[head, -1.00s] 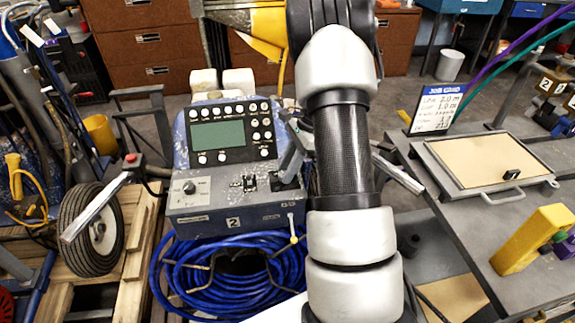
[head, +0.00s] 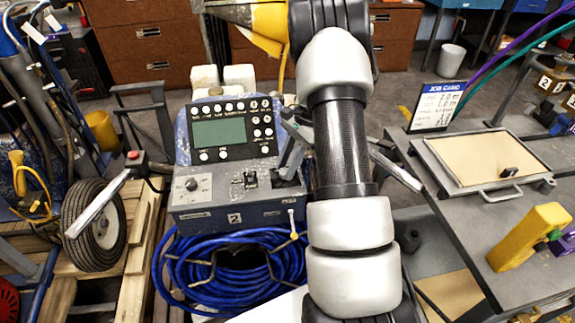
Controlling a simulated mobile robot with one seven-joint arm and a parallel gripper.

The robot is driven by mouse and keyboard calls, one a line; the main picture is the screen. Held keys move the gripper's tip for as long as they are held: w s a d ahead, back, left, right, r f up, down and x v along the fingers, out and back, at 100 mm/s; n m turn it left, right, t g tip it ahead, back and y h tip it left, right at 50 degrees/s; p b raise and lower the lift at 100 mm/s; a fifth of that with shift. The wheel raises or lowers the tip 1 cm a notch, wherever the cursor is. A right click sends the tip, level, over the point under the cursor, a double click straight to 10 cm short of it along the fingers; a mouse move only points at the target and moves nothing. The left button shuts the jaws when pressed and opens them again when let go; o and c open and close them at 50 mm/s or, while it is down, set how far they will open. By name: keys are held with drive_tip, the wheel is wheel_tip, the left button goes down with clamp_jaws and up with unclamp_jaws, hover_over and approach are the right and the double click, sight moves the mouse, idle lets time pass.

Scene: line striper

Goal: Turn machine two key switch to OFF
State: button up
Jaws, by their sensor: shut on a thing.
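The machine marked "2" (head: 235,218) is a worn blue-grey console left of my arm. Its upper panel has a green-grey screen (head: 219,132) and several white buttons. On the left of its lower front is a dark rotary switch (head: 191,185) on a pale labelled plate. Its pointer position is too small to read, and I cannot tell whether it is the key switch. Small levers (head: 250,178) stand right of it. My arm rises past the console's right side; my gripper is not visible.
Coiled blue hose (head: 180,270) hangs below the console. A wheel (head: 92,228) and a bar handle with a red button (head: 133,156) are at left. At right, a grey bench (head: 440,205) holds a job card (head: 437,107), a framed board (head: 480,160) and a yellow block (head: 525,240).

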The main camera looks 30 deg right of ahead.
drive_tip(key=o, duration=1.1)
drive_tip(key=shift+c, duration=0.2)
drive_tip(key=s+p+v, duration=0.1)
drive_tip(key=p+v, duration=0.1)
drive_tip(key=v, duration=1.5)
drive_tip(key=shift+w+r+p, duration=0.25)
drive_tip(key=shift+w+p, duration=0.15)
drive_tip(key=shift+w, duration=0.1)
drive_tip(key=s+a+r+n+t+h, duration=0.25)
drive_tip(key=s+a+r+n, duration=0.65)
drive_tip(key=a+r, duration=0.5)
drive_tip(key=s+a+n+t+h, duration=0.15)
drive_tip(key=s+a+n, duration=0.25)
drive_tip(key=s, duration=0.4)
drive_tip(key=s+a+n+t+h, duration=0.15)
drive_tip(key=s+a+n, duration=0.25)
drive_tip(key=s, duration=0.4)
wheel_tip(320, 180, up, 13)
drive_tip(key=p, duration=1.3)
drive_tip(key=shift+w+t+y+p, duration=0.15)
drive_tip(key=shift+t+y+p, duration=0.2)
drive_tip(key=shift+y, duration=0.1)
